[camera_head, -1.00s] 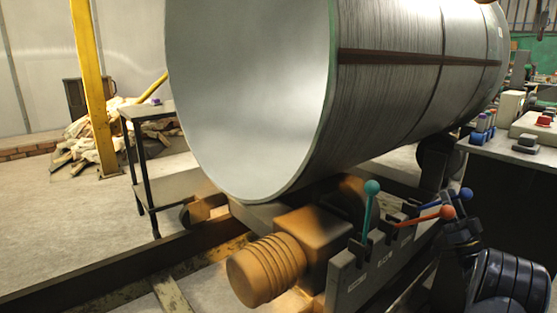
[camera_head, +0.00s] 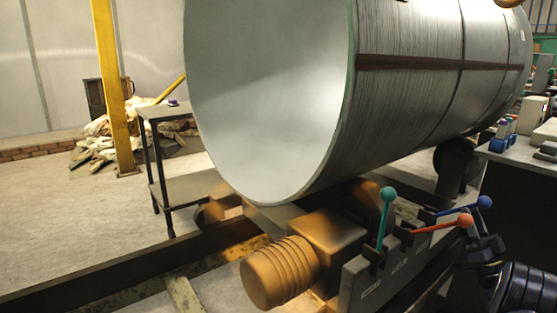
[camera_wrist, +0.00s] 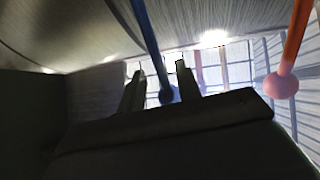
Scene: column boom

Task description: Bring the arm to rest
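My gripper (camera_head: 487,246) is at the lower right in the head view, just below the blue lever's ball end. In the wrist view my gripper (camera_wrist: 160,75) has its two fingers apart, and the ball end of the blue lever (camera_wrist: 167,94) shows in the gap between them, with no finger seen touching it. In the head view the blue lever (camera_head: 484,202) and the red lever (camera_head: 465,220) lean over to the right. The teal lever (camera_head: 388,195) stands nearly upright. The red lever's ball (camera_wrist: 281,87) is right of the fingers in the wrist view.
A large grey cylinder (camera_head: 410,95) lies above the lever bank (camera_head: 372,283). An orange motor (camera_head: 280,272) sits left of the levers. A dark bench (camera_head: 520,195) with control boxes stands close on the right. Open floor (camera_head: 70,220) lies at the left.

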